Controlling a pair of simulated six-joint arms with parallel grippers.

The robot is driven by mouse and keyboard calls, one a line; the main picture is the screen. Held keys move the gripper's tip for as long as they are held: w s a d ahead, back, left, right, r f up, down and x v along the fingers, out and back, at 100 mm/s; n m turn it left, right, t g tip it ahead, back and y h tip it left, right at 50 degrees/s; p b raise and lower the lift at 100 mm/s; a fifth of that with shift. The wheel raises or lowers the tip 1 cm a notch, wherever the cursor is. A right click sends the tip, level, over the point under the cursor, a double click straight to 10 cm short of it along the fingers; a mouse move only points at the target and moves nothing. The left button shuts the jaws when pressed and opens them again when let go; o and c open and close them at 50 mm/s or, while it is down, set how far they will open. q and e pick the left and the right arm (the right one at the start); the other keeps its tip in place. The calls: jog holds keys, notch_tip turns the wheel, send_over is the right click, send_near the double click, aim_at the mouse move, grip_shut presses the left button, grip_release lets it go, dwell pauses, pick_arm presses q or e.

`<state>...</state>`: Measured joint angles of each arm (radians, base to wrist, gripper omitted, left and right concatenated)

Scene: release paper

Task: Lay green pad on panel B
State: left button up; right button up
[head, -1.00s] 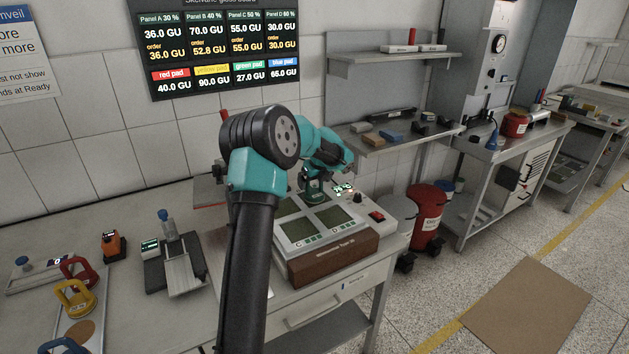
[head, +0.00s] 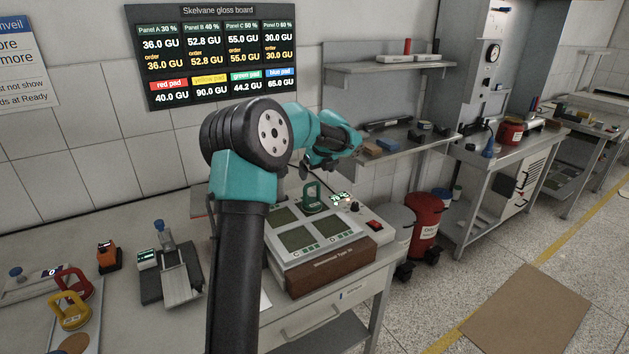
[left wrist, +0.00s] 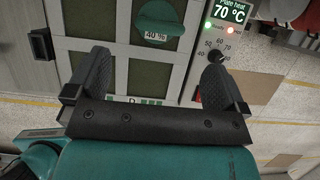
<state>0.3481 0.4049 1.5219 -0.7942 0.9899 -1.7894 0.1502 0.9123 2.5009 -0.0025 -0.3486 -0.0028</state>
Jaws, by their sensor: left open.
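The green pad (head: 313,198) stands with its handle up on the back right panel of the brown-fronted press (head: 330,268). In the left wrist view the green pad (left wrist: 158,17) lies over the panel marked 40 %, beyond the panel marked D (left wrist: 131,75). The pad covers part of that panel (left wrist: 105,17). My left gripper (head: 309,170) is above the pad and apart from it. Its two fingers (left wrist: 153,68) are spread and empty in the left wrist view. My right gripper is not in view.
The wall board (head: 212,55) reads 52.8 for Panel B, with order 52.8. A red pad (head: 75,282) and a yellow pad (head: 70,310) stand at left. A red switch (head: 375,226) and lit heat display are beside the panels. A shelf (head: 400,140) is behind.

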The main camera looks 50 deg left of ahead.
pick_arm(q)
jog(key=shift+v, duration=1.15)
dwell(0.6)
